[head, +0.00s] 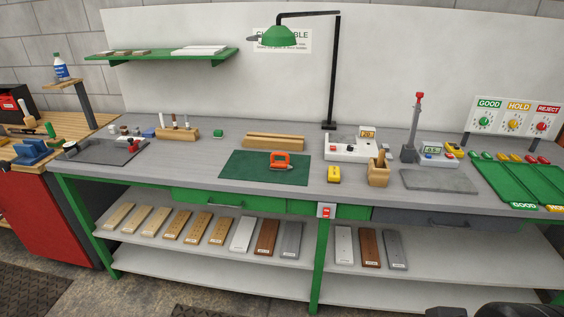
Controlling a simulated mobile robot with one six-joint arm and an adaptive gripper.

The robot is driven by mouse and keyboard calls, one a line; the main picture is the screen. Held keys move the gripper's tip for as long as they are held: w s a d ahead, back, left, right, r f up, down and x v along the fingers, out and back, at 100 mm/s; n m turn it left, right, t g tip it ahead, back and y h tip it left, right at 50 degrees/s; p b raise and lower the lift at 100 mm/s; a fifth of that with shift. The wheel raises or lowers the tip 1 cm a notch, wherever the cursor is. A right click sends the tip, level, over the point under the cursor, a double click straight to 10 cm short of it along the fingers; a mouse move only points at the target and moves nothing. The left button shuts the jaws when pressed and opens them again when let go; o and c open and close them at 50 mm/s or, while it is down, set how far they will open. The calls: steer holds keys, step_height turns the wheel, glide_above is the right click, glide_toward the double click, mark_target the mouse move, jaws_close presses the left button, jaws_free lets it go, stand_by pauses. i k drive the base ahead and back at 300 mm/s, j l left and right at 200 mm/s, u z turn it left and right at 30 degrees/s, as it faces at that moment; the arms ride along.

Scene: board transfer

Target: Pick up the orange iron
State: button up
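The orange iron (280,159) lies on the dark green mat (240,166) on the grey workbench, near the middle of the head view. Its orange handle faces up, and nothing covers it. My gripper cannot be made out. Only a dark part that looks like my own arm shows at the bottom right edge, well away from the iron.
A wooden block (274,141) lies behind the mat. A yellow device (334,174) and a wooden holder (379,173) stand to its right. A lamp (330,100) rises behind. Green trays (523,178) lie far right. The bench front is clear.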

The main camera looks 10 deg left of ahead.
mark_target(283, 167)
steer(key=i+j, duration=0.3)
steer(key=j, duration=0.15)
steer(key=i+j, duration=0.65)
steer(key=j, duration=0.2)
steer(key=z, duration=0.05)
